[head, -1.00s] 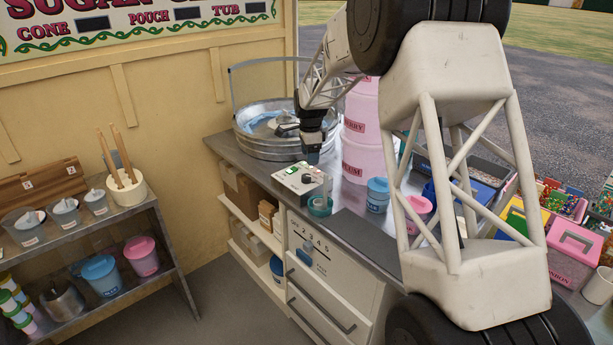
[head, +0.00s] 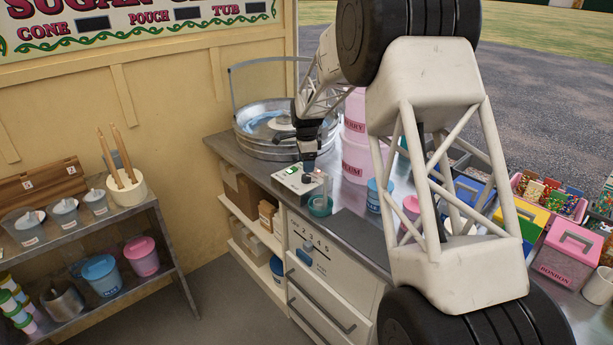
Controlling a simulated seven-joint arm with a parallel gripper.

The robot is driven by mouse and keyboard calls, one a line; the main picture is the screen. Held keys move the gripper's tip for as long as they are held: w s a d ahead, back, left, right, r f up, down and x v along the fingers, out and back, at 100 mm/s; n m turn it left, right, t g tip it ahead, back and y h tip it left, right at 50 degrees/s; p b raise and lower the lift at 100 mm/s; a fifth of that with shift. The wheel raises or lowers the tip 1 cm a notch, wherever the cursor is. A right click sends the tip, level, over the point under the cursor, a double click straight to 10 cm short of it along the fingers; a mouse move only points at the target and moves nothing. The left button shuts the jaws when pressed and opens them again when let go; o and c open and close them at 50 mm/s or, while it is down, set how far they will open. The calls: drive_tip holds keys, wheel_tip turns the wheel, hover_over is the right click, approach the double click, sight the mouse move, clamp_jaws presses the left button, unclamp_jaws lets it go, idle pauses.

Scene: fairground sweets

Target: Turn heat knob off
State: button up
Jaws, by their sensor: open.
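A small white control box (head: 291,182) sits on the counter in front of the round metal floss pan (head: 262,147). A green switch shows on its top left, and a dark knob (head: 306,179) shows toward its right side. My gripper (head: 309,165) points down just above the right part of the box, close over the knob. The fingers look small and dark, and I cannot tell whether they touch the knob. The knob's upper part is partly hidden by the gripper.
A teal cup (head: 320,206) stands right beside the box. Pink tubs (head: 355,160) stand behind my gripper, and a blue tub (head: 377,197) is to the right. The pan's metal rim rises close behind the gripper. A shelf (head: 85,235) with pots is at left.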

sight(306, 176)
drive_tip(key=shift+f, duration=2.8)
drive_tip(key=shift+c, duration=0.4)
drive_tip(key=c, duration=0.8)
drive_tip(key=shift+c, duration=0.2)
